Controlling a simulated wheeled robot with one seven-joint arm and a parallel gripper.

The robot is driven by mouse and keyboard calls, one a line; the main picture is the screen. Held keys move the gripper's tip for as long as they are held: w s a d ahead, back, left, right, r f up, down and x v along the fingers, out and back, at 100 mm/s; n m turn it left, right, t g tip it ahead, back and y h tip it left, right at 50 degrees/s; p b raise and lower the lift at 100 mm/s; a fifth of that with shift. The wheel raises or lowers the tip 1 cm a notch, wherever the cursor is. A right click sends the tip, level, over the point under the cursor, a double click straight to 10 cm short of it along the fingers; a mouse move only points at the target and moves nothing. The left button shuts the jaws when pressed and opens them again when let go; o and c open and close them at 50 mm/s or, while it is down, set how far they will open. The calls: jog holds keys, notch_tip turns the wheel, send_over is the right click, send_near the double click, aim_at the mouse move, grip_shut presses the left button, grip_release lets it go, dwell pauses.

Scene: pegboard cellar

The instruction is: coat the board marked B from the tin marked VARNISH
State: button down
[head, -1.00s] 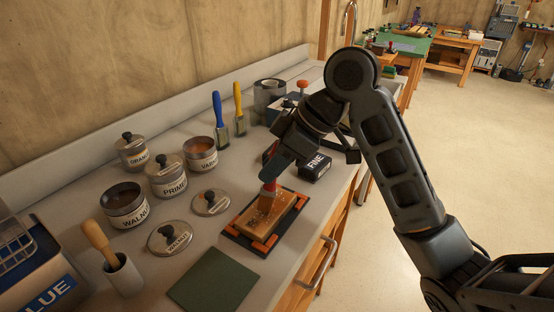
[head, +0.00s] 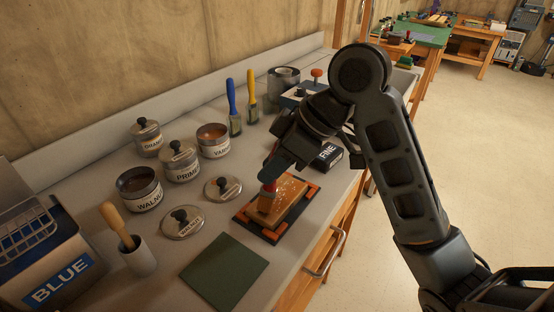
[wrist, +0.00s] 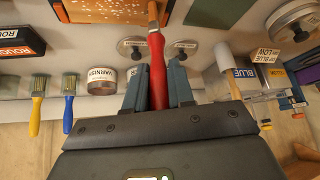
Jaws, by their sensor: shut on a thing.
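My gripper (head: 272,172) is shut on a red-handled brush (wrist: 157,70) and points down. The brush's brown lower end is at the left part of a wooden board (head: 292,198); whether it presses on it I cannot tell. The board lies in a black holder with orange corner pieces (head: 309,221) and has pale flecks on top; no letter is readable on it. The VARNISH tin (head: 214,150) stands open, with brown contents, behind and left of the board. In the wrist view the VARNISH tin (wrist: 103,87) is left of my gripper.
An open WALNUT tin (head: 141,199), a lidded PRIMER tin (head: 181,170) and another lidded tin (head: 146,143) stand at left. Two loose lids (head: 182,224) lie nearby. Blue and yellow brushes (head: 233,108), a FINE box (head: 326,155) and a green sheet (head: 224,269) surround the board.

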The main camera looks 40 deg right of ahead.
jog(key=shift+w+d+p, duration=0.6)
jog(key=shift+w+d, duration=1.15)
jog(key=shift+d, duration=3.7)
jog(key=s+a+p, duration=0.4)
jog(key=a, duration=0.8)
jog(key=shift+a, duration=0.35)
jog(key=shift+r+p, duration=0.35)
jog(key=shift+p, duration=0.1)
